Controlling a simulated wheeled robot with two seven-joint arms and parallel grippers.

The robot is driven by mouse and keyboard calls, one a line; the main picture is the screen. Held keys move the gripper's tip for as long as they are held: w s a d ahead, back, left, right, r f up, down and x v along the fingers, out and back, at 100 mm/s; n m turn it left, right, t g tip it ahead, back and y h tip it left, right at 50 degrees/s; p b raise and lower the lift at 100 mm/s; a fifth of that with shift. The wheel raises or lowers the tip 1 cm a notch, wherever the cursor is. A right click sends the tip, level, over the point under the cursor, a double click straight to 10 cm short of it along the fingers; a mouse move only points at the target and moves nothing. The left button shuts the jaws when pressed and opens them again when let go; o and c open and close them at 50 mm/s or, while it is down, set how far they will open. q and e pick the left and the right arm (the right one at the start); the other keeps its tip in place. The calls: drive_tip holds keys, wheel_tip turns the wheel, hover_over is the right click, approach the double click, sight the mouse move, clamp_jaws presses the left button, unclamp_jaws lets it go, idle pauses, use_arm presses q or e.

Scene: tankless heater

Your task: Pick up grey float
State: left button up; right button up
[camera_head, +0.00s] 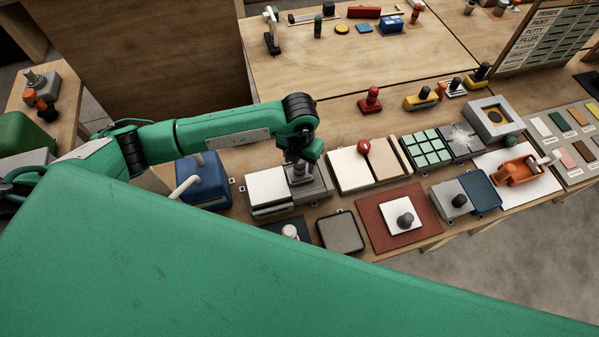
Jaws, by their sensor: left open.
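My left gripper (300,168) points down over a grey block (318,190) that stands beside a white block (266,188). The jaws are open. Whether a handle stands between the fingers is too small to tell, and the gripper hides part of the block's top. Another grey block with a dark knob (451,198) stands further right, next to a blue tray, apart from the gripper. I cannot tell for sure which of these grey pieces is the float. My right gripper is not in view.
A blue box (204,182) stands left of the gripper. A white tile with a dark knob (404,217) lies on a red mat (372,230). A red-knobbed board (350,172) and green tiles (425,150) lie to the right. My green body covers the foreground.

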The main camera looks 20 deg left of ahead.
use_arm(q)
drive_tip(key=f, duration=0.1)
drive_tip(key=f+b, duration=0.1)
drive_tip(key=f, duration=0.1)
drive_tip(key=f+b, duration=0.1)
drive_tip(key=shift+w+a+f, duration=0.15)
drive_tip(key=shift+w+f, duration=0.05)
drive_tip(key=shift+w, duration=0.15)
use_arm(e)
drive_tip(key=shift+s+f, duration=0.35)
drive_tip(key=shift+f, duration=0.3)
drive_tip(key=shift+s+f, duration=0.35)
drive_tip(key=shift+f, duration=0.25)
use_arm(q)
drive_tip(key=shift+r, duration=0.1)
